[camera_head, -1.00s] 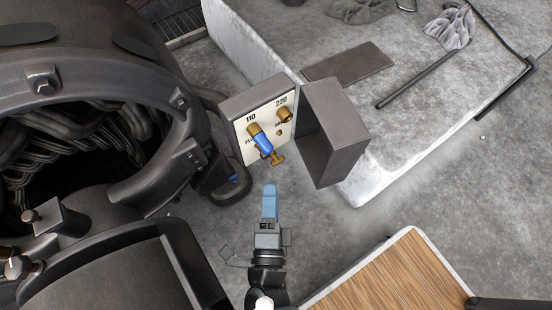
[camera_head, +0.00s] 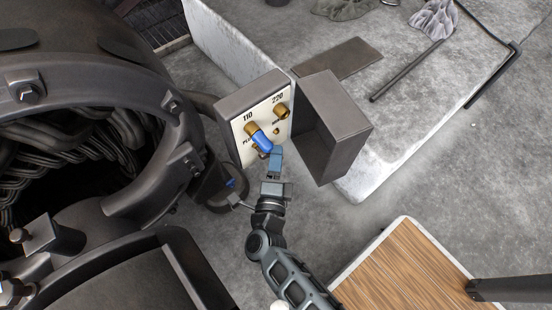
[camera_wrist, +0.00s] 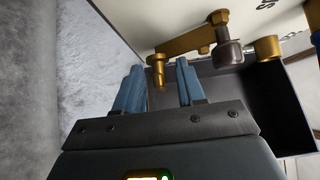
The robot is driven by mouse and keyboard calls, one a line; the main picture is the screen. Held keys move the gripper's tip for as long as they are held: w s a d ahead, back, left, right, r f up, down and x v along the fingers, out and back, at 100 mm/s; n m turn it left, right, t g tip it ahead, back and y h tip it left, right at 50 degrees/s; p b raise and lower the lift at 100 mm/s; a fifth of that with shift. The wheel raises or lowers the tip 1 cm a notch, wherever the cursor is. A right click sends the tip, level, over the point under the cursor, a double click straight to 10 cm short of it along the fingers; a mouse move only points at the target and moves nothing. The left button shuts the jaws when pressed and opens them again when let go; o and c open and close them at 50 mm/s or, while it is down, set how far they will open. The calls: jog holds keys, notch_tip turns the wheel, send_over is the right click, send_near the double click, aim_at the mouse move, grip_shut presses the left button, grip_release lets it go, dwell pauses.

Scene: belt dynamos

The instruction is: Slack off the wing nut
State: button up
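A terminal box (camera_head: 253,88) with a cream panel marked 110 and 220 stands beside the dark machine. The wing nut's place on the lower panel is mostly hidden behind my gripper (camera_head: 276,154) in the head view. In the wrist view a small brass piece (camera_wrist: 158,72), which looks like the wing nut on its stud, stands between the two blue fingers. My gripper (camera_wrist: 160,66) is open around it, with a visible gap on each side. Its wings are not clear there.
The open box cover (camera_head: 343,125) stands just right of the panel. The large dark machine (camera_head: 165,95) fills the left. A brass post (camera_head: 281,111) sits under the 220. A wooden-topped board (camera_head: 405,270) lies at lower right; the grey floor between is clear.

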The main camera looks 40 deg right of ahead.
grip_shut()
dwell(0.4)
